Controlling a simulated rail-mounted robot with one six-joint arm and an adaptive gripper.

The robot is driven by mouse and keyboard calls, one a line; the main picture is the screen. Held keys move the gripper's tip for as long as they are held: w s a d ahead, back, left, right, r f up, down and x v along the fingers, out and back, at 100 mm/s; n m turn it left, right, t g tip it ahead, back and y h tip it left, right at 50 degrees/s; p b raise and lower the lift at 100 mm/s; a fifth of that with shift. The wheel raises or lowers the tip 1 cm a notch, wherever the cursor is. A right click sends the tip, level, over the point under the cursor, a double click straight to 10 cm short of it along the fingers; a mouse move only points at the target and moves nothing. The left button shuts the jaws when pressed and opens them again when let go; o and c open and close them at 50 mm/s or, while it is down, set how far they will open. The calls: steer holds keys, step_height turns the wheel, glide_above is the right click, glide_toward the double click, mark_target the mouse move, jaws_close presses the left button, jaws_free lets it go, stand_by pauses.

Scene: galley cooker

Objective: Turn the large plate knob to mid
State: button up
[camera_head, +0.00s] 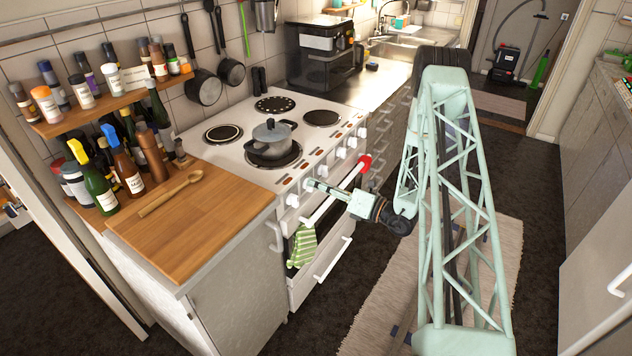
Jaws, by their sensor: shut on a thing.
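The white cooker (240,163) has a row of white knobs along its front panel. My gripper (314,185) reaches in from the right, and its fingertips are shut on a knob towards the left end of the row. That knob is mostly hidden by the fingers, so its pointer angle cannot be read. A white knob (292,200) is free to the left of the fingers, and another white knob (340,153) is free to the right. I cannot read which knob is marked for the large plate.
A grey pot (272,142) stands on the front hotplate. Below the knobs are the oven handle, a red item (365,163) and a striped green towel (302,245). A wooden counter (180,228) with a wooden spoon (170,193) lies to the left.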

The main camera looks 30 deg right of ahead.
steer(key=shift+w+d+f+m+p, duration=0.1)
steer(key=shift+m+p, duration=0.55)
steer(key=shift+m, duration=0.9)
steer(key=shift+f+m+p, duration=0.15)
steer(key=shift+m+p, duration=0.45)
steer(key=shift+m, duration=1)
steer(key=shift+w+d+f+m+p, duration=0.1)
steer(key=shift+m+p, duration=0.55)
steer(key=shift+m, duration=0.9)
steer(key=o, duration=0.9)
steer(key=shift+a+f, duration=0.1)
steer(key=shift+s, duration=0.25)
steer(key=shift+v, duration=5.9)
steer(key=shift+w, duration=0.1)
